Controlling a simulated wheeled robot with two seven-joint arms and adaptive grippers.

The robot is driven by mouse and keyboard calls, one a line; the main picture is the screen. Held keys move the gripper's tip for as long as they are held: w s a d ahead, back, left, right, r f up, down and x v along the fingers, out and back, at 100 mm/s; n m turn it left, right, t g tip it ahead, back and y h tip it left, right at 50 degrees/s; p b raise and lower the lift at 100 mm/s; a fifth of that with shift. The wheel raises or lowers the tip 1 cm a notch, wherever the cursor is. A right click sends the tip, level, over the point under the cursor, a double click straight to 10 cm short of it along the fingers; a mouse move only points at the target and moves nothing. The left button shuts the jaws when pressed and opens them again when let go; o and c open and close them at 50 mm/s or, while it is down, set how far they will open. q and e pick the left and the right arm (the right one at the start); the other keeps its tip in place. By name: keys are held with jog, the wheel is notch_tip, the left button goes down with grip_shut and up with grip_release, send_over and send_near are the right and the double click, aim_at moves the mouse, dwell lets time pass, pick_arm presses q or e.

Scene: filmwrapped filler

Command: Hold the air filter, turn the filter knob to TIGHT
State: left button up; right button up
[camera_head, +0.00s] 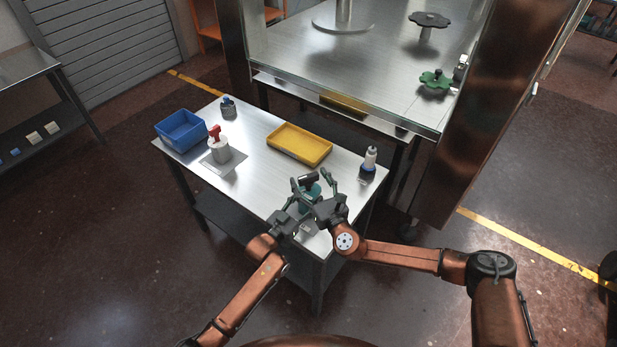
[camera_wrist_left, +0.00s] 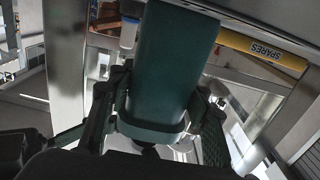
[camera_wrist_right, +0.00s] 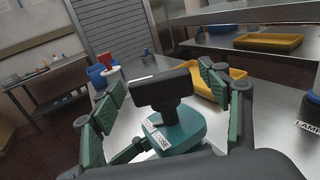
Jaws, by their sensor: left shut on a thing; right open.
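The air filter (camera_head: 311,197) is a teal body with a dark knob (camera_head: 308,180) on top, near the front right of the steel table. My left gripper (camera_wrist_left: 160,112) is shut on the teal body, with a finger on each side of it. In the right wrist view the knob (camera_wrist_right: 162,90) is a black crossbar above the teal body (camera_wrist_right: 185,130). A label reading LOOSE (camera_wrist_right: 158,138) shows on the body's near side. My right gripper (camera_wrist_right: 162,78) is open, its green-padded fingers apart on either side of the knob. The filter's lower part is hidden in the head view.
A larger bench with glass stands behind.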

jog(key=shift+w+a, duration=0.25)
jog(key=shift+w, duration=0.2)
jog(key=c, duration=1.2)
jog(key=shift+s+a+m+t+h, duration=0.1)
jog(key=shift+m+t+h, duration=0.2)
jog(key=shift+m+h, duration=0.5)
jog(key=shift+m+t+h, duration=0.4)
jog(key=shift+m+h, duration=0.5)
jog(key=shift+h, duration=0.8)
jog(key=o, duration=1.2)
